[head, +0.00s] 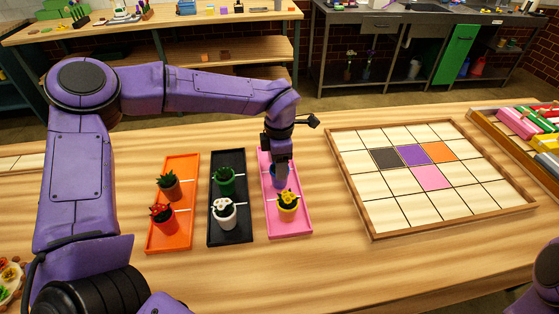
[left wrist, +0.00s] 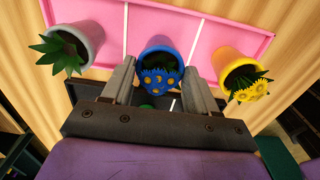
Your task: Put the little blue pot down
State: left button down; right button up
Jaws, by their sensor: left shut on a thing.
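The little blue pot (left wrist: 160,49) with blue and yellow flowers is between the two fingers of my left gripper (left wrist: 158,86) in the left wrist view, and the fingers are shut on it. In the head view my left gripper (head: 280,178) points down over the pink tray (head: 300,221), and only a bit of the blue pot (head: 273,176) shows. The pot is over the tray's middle, between a yellow pot (head: 288,211) and a grey pot (left wrist: 83,41) with a green plant. I cannot tell whether it touches the tray. My right gripper is out of view.
An orange tray (head: 183,229) and a black tray (head: 230,238), each with two potted plants, lie left of the pink tray. A framed grid board (head: 410,193) with some coloured squares lies to the right. A box of coloured pieces (head: 519,125) stands at the far right.

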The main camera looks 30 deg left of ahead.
pick_arm(q)
jog(key=shift+s+r, duration=0.1)
jog(key=shift+s, duration=0.05)
jog(key=shift+c, duration=1.5)
grip_release()
jog(key=shift+w+d+f, duration=0.1)
jog(key=shift+w+f, duration=0.35)
jog(key=shift+w, duration=0.1)
jog(key=shift+s+r, duration=0.2)
jog(key=shift+s, duration=0.1)
notch_tip(320, 180, up, 12)
jog(key=b, duration=0.1)
